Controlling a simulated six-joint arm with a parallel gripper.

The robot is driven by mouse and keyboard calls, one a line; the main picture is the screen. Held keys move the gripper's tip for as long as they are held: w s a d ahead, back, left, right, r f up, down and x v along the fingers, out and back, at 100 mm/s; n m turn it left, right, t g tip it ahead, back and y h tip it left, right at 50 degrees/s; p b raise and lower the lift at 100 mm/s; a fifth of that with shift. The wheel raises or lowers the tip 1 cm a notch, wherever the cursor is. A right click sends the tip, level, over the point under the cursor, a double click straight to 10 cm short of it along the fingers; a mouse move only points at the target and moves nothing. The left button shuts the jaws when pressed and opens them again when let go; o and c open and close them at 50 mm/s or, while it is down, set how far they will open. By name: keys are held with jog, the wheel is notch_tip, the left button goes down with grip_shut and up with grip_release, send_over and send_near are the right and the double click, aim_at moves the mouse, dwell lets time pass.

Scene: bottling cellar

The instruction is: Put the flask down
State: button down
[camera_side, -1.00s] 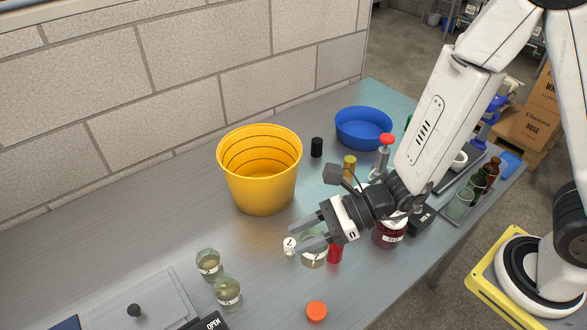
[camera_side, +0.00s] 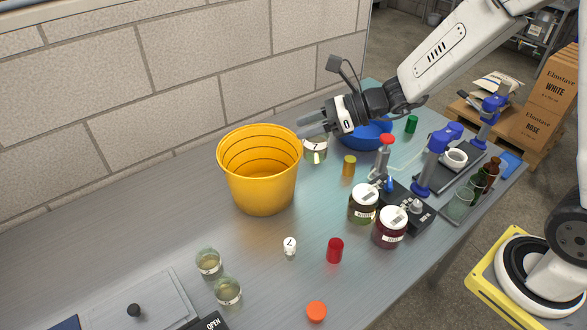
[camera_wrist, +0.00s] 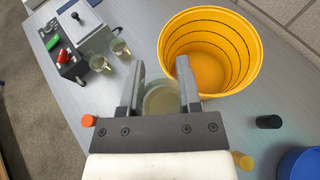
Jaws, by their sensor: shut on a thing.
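The flask (camera_side: 316,152) is a clear glass vessel with a white label and pale contents. In the side view it hangs from my gripper (camera_side: 302,128), beside the right rim of the yellow bucket (camera_side: 262,190), and seems to be above the table. In the wrist view the flask (camera_wrist: 161,101) sits between my two fingers, with the bucket (camera_wrist: 210,50) just right of them. My gripper is shut on the flask. The fingers partly hide its sides.
A blue basin (camera_side: 372,136) stands behind my gripper. Two small beakers (camera_side: 209,262) stand at the front left. A white item (camera_side: 290,245), a red cylinder (camera_side: 335,250) and an orange cap (camera_side: 316,311) stand on the table with bare space between them.

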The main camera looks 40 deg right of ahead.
jog(key=shift+a+n+g+y, duration=0.3)
jog(key=shift+a+n+g, duration=0.05)
jog(key=shift+n+g, duration=0.15)
jog(key=s+a+f+n+g+h, duration=0.1)
jog(key=s+a+f+n+g, duration=0.25)
jog(key=s+n+g, duration=0.4)
jog(key=s+a+f+n+g+h, duration=0.2)
jog(key=s+f+n+g, duration=0.2)
jog(key=n+g, duration=0.55)
jog(key=s+d+f+n+g+h, duration=0.15)
jog(key=d+f+n+h, duration=0.4)
jog(key=n+h, duration=0.95)
jog(key=w+a+r+n+t+h, duration=0.2)
jog(key=w+n+t+h, duration=0.5)
jog(key=w+n+t, duration=0.5)
jog(key=w+a+r+n+t+y, duration=0.1)
jog(key=a+r+n+t+y, duration=0.1)
jog(key=a+n+t+y, duration=0.2)
jog(key=w+a+r+n+t+y, duration=0.1)
jog(key=w+a+n+t+y, duration=0.1)
jog(key=a+n+t+y, duration=0.2)
jog(key=a+n+t, duration=0.3)
jog(key=t, duration=0.1)
jog(key=shift+a+r+n, duration=0.35)
jog(key=shift+n, duration=0.05)
